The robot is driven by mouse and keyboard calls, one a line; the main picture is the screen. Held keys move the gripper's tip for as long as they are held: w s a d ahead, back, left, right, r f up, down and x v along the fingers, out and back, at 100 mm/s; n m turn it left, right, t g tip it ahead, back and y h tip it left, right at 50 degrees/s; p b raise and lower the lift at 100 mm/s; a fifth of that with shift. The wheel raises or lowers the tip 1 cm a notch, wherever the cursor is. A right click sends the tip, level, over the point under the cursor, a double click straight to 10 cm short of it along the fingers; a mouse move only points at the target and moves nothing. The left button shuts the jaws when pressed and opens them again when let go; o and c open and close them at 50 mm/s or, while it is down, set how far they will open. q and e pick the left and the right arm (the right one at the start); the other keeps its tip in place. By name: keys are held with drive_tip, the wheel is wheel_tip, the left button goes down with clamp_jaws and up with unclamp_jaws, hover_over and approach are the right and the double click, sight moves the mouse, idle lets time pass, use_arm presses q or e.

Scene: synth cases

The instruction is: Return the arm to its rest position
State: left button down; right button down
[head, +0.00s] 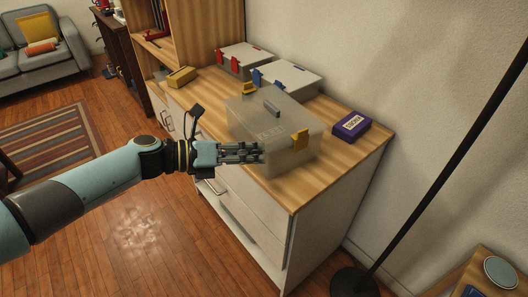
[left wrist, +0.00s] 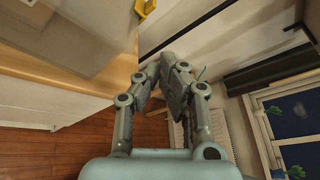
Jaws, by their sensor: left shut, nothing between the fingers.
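My left arm comes in from the left in the head view. The case has a grey handle and yellow latches. My right gripper is not in view.
A white case with red latches (head: 243,58) and one with blue latches (head: 290,78) stand behind. A purple box (head: 351,126) and a yellow box (head: 181,77) lie on the cabinet. A black lamp pole (head: 440,170) stands right. Wooden floor (head: 140,235) is clear in front.

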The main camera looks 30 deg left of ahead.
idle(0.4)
use_arm(q)
drive_tip(key=s+f+m+g+y+b, duration=0.2)
drive_tip(key=s+f+b, duration=0.3)
drive_tip(key=f, duration=0.7)
drive_tip(key=s+f+m+g+y+b, duration=0.1)
drive_tip(key=s+f+m+g+b, duration=0.1)
drive_tip(key=s+f, duration=0.8)
drive_tip(key=s+f+m+g+y+b, duration=0.2)
drive_tip(key=s+f+b, duration=0.2)
drive_tip(key=f, duration=0.9)
drive_tip(key=s+a+f+m+g+y+b, duration=0.2)
drive_tip(key=s+f+m, duration=0.6)
drive_tip(key=s+m, duration=0.4)
drive_tip(key=s+a+f+m+g+y+b, duration=0.2)
drive_tip(key=s+f+m, duration=0.6)
drive_tip(key=m, duration=1.1)
drive_tip(key=shift+s+a+f+g+y, duration=0.3)
drive_tip(key=shift+s+y, duration=0.8)
drive_tip(key=shift+s, duration=1.1)
